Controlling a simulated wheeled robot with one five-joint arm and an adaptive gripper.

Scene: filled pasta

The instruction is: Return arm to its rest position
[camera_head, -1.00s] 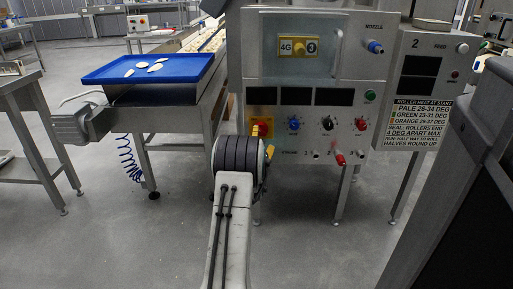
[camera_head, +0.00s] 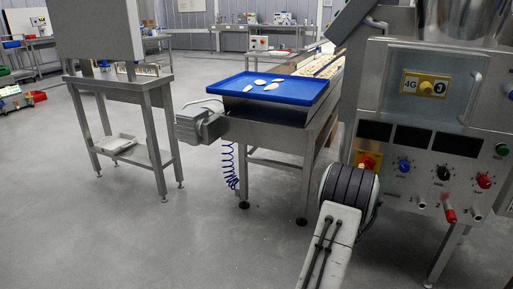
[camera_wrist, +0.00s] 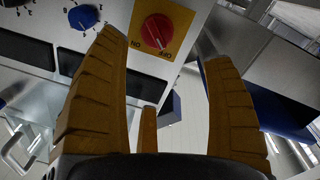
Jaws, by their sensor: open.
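My gripper (camera_wrist: 165,52) shows in the wrist view with its two ochre ridged fingers spread apart and nothing between them. It faces a red rotary switch (camera_wrist: 158,31) on a yellow plate, marked ON and OFF; the gap to it is hard to judge. In the head view my arm reaches forward from the bottom edge, and its dark wrist hides the fingers. The same red switch (camera_head: 368,160) shows just above the wrist, on the machine's front panel (camera_head: 425,170).
Left of the arm, a conveyor with a blue tray (camera_head: 240,82) holds several pale pieces. A grey motor box (camera_head: 201,125) juts from its side. A steel table (camera_head: 150,92) stands farther left. Open grey floor (camera_head: 130,240) lies at the lower left.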

